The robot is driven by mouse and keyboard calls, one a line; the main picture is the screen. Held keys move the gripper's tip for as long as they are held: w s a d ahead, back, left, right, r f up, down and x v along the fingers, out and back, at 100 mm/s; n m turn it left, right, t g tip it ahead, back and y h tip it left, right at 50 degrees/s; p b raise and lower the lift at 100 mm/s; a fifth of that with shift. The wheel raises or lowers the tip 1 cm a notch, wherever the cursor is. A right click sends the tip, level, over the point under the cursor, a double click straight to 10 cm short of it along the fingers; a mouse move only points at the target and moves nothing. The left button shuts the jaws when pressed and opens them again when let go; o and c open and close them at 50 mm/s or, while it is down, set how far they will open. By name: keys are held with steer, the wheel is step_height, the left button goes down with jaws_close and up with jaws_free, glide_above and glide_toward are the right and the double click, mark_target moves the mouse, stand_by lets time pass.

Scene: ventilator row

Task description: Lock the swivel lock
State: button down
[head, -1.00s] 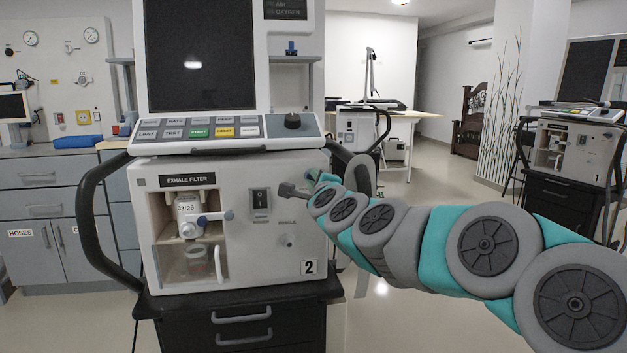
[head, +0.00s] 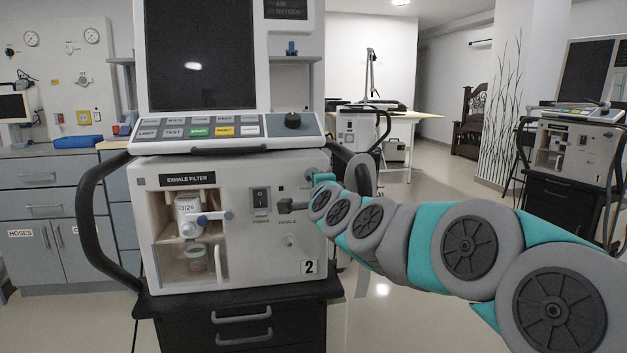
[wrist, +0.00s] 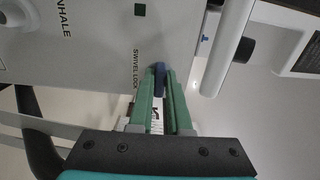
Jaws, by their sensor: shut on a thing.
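The swivel lock (wrist: 160,77) is a small dark blue lever on the pale front panel of the ventilator (head: 150,230). It sits beside the printed label SWIVEL LOCK in the wrist view. My gripper (wrist: 162,88) has green fingers that are closed around the lever, with its tip showing just past them. In the head view my arm reaches in from the right to the panel's right edge, and my wrist largely hides the fingers and the lock. Whether the lock is at its end position cannot be told.
An exhale filter compartment (head: 187,230) with a clear cover is at the panel's left. A power switch (head: 260,199) sits near the middle. A black side handle (head: 88,215) curves out at left. Open floor lies to the right, with another ventilator (head: 572,150) beyond.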

steer(key=c, duration=0.9)
jaws_free()
steer(key=shift+o, duration=0.2)
steer(key=shift+s, duration=0.1)
steer(key=v, duration=0.7)
steer(key=shift+s, duration=0.3)
steer(key=shift+d, duration=0.1)
steer(key=shift+f, duration=0.1)
